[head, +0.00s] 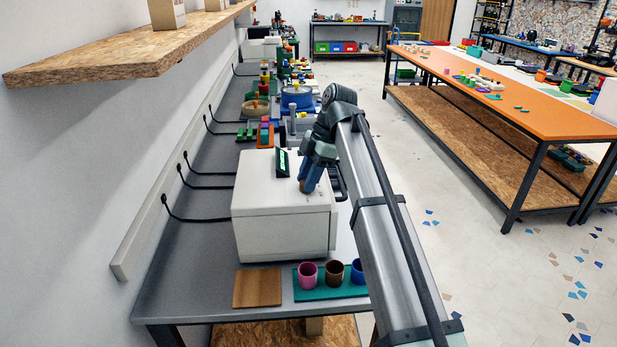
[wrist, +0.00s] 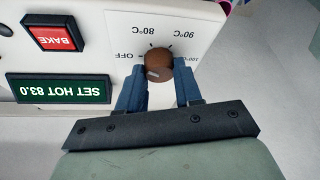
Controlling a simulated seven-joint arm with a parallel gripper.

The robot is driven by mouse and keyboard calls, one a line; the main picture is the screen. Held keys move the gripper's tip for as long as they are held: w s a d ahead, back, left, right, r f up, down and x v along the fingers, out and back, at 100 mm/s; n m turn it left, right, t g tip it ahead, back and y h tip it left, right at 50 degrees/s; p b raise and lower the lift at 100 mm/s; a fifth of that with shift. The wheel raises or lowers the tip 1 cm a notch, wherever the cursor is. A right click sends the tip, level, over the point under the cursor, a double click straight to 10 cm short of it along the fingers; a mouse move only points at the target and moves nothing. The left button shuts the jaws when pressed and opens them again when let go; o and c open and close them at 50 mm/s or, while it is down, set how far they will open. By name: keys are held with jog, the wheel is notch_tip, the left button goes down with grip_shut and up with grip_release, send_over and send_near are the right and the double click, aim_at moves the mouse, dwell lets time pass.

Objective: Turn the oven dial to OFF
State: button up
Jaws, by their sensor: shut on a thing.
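The oven (head: 275,225) is a white box on the grey bench in the head view. Its brown round dial (wrist: 158,60) shows in the wrist view, where the panel appears upside down. The printed marks around it read OFF, 80, 90 and one partly hidden by a finger. My gripper (wrist: 159,77) is shut on the dial, with one blue finger on each side. A pale mark shows on the dial, but I cannot tell which setting it points to. The green display (wrist: 59,88) reads SET HOT 83.0. In the head view my gripper (head: 309,186) is at the oven's right side.
A red BAKE button (wrist: 53,34) is beside the display. A teal tray (head: 312,293) with pink, brown and blue cups and a wooden board (head: 257,288) lie in front of the oven. Other devices crowd the bench behind it. A shelf (head: 130,62) overhangs at the left.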

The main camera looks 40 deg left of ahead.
jog(key=shift+n, duration=0.4)
jog(key=o, duration=1)
